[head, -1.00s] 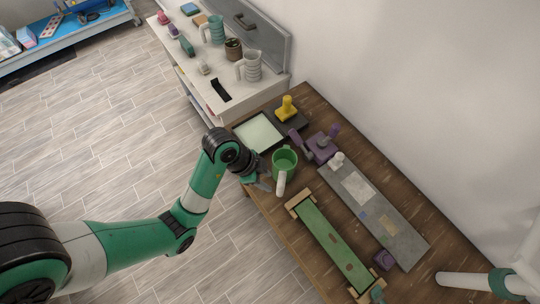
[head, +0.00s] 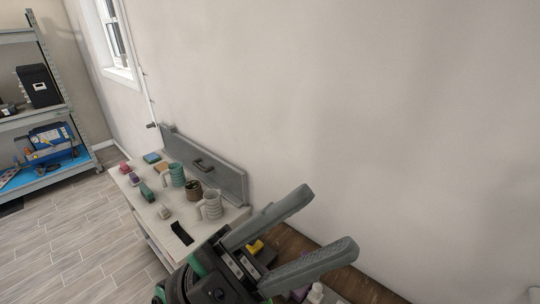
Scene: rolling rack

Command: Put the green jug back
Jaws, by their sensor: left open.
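My left gripper (head: 328,220) is large and close to the camera, its two grey fingers spread apart with nothing between them. It covers much of the wooden table (head: 368,287). The green jug on that table is not visible now; the gripper and the picture's lower edge cut off that area. On the white cabinet (head: 220,222) stand a teal ribbed jug (head: 177,174) and a pale grey ribbed jug (head: 212,206). My right gripper is not in view.
A brown plant pot (head: 195,190), a black strip (head: 182,233) and several small coloured items share the cabinet top. A yellow-handled item (head: 256,247) shows behind my gripper. A grey panel (head: 220,175) and wall back the cabinet. Metal shelving (head: 45,120) stands at far left.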

